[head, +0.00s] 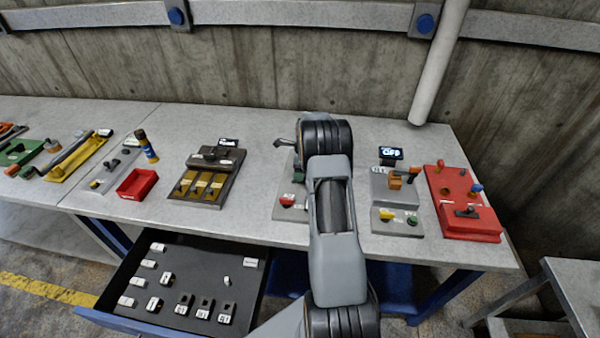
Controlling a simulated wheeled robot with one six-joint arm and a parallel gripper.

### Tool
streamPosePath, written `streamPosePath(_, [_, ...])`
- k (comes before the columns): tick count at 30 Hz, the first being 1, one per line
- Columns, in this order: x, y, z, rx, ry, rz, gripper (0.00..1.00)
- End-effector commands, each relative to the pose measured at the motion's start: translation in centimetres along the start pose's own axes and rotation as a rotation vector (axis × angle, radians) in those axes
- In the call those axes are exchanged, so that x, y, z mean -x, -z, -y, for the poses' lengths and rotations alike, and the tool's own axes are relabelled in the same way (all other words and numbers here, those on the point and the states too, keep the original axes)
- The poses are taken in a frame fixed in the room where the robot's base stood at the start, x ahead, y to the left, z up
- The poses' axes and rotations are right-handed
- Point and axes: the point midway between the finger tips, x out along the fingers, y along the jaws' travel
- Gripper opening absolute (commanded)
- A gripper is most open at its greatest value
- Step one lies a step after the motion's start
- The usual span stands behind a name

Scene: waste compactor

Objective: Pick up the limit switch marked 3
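An open drawer (262,290) under the bench holds several small dark blocks with white labels. One block (167,278) lies near the left, another (153,303) below it, and a row of dark blocks (204,308) stands along the front. The labels are too small to read with certainty, so I cannot tell which part is the limit switch marked 3. A small pale piece (226,281) lies near the middle of the drawer. My arm rises across the bench, right of the drawer. My gripper is not visible.
On the bench (255,222) stand a red tray (137,184), a block with brass-coloured slots (207,178), a grey panel with a small screen (391,155), and a red panel (462,200). A concrete wall is behind. A grey table (580,290) stands at lower right.

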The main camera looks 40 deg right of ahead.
Motion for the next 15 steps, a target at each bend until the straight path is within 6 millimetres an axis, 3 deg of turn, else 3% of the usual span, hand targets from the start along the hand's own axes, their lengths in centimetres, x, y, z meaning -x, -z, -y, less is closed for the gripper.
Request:
streamPosePath(11, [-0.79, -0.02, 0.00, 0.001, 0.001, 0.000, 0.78])
streamPosePath(15, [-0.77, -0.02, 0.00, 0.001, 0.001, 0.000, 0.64])
